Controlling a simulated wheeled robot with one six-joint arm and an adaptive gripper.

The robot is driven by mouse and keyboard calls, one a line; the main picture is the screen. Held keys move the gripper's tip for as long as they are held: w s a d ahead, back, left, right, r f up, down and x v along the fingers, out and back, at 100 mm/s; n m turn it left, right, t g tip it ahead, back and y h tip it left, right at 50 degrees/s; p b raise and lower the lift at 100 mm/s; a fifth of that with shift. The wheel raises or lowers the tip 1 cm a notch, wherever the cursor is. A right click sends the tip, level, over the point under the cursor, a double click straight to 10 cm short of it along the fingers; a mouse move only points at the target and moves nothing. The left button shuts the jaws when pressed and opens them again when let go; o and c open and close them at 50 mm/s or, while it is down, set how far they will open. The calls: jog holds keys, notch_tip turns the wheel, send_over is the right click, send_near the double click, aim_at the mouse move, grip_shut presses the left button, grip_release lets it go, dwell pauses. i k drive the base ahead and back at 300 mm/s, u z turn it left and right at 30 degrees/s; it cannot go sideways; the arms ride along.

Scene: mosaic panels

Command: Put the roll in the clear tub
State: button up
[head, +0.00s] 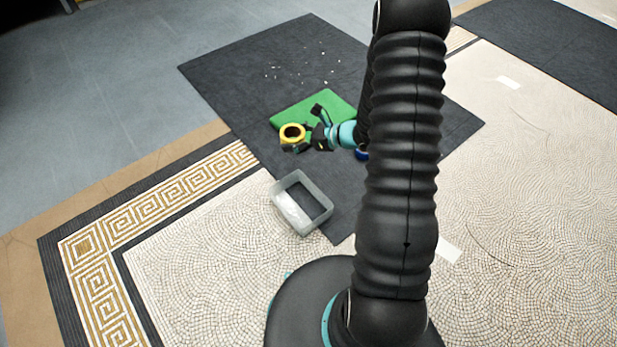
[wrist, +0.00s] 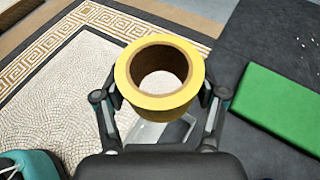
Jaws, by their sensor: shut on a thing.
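A yellow roll (head: 292,132) with a brown core is held up at the end of my gripper (head: 300,147). In the wrist view the roll (wrist: 187,91) sits between the two fingers of my gripper (wrist: 160,95), which are shut on its sides. The clear tub (head: 281,196) stands on the floor below and nearer to me in the head view, partly on the dark mat. Its inside looks empty. In the wrist view part of the tub (wrist: 146,132) shows below the roll, and the rest is hidden by the roll and gripper.
A green block (head: 340,107) lies on the dark mat (head: 240,67) beside my gripper. A blue round thing (head: 361,155) is partly hidden behind my arm. Small white chips (head: 275,72) are scattered at the back of the mat. Mosaic floor lies left of the tub.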

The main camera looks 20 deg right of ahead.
aim_at(306, 213)
jog(key=z, duration=2.9)
jog(key=k, duration=1.25)
jog(key=u, duration=1.25)
